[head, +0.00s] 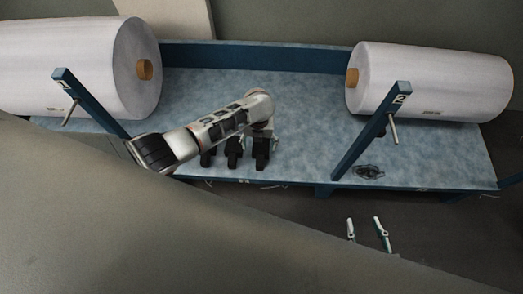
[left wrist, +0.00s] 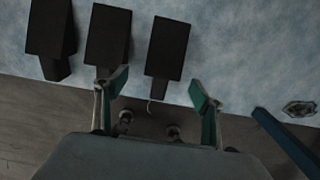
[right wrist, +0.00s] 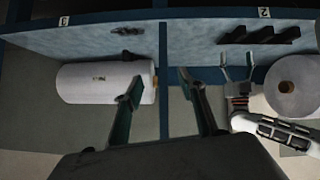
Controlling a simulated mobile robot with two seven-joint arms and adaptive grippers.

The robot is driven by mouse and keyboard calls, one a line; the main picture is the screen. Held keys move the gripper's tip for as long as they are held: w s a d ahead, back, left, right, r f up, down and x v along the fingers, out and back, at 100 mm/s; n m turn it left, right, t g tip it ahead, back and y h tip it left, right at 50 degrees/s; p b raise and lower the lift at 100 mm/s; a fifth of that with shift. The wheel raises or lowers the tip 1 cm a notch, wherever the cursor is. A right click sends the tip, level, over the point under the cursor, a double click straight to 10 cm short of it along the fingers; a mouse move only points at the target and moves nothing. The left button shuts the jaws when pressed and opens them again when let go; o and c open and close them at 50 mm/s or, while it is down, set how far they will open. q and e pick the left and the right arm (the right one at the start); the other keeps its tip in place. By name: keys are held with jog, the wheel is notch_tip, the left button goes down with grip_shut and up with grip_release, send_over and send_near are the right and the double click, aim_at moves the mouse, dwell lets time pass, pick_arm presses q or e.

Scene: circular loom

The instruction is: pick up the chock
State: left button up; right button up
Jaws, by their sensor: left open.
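Three black chocks stand side by side on the blue-grey platform near its front edge: the left one (head: 208,157), the middle one (head: 233,152) and the right one (head: 261,153). They show in the left wrist view as dark blocks, with the right chock (left wrist: 165,45) just ahead of and between the fingertips of my left gripper (left wrist: 158,88). That gripper is open and holds nothing; in the head view it is partly hidden by its own arm. The right wrist view also shows it (right wrist: 237,62) beside the chocks. My right gripper (head: 366,220) is open and empty, below the platform edge.
Two large white rolls (head: 70,65) (head: 430,80) lie at either side. Blue posts (head: 362,140) with pegs rise near them. A small dark flat item (head: 368,172) lies on the platform at the right. The platform between chocks and right post is clear.

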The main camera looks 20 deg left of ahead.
aim_at(261, 151)
pick_arm(q)
jog(key=shift+d+f+b, duration=0.1)
jog(key=shift+f+b, duration=0.2)
jog(key=shift+f, duration=0.55)
notch_tip(261, 151, down, 4)
jog(key=shift+d+b, duration=0.15)
jog(key=shift+b, duration=0.85)
jog(key=shift+w+f, duration=0.2)
jog(key=shift+f, duration=0.05)
jog(key=shift+w+r, duration=0.1)
jog(key=shift+r, duration=0.15)
jog(key=shift+c, duration=0.4)
jog(key=c, duration=1.2)
jog(key=shift+c, duration=1)
pick_arm(e)
jog(key=shift+w+a, duration=0.25)
jog(key=shift+a, duration=0.35)
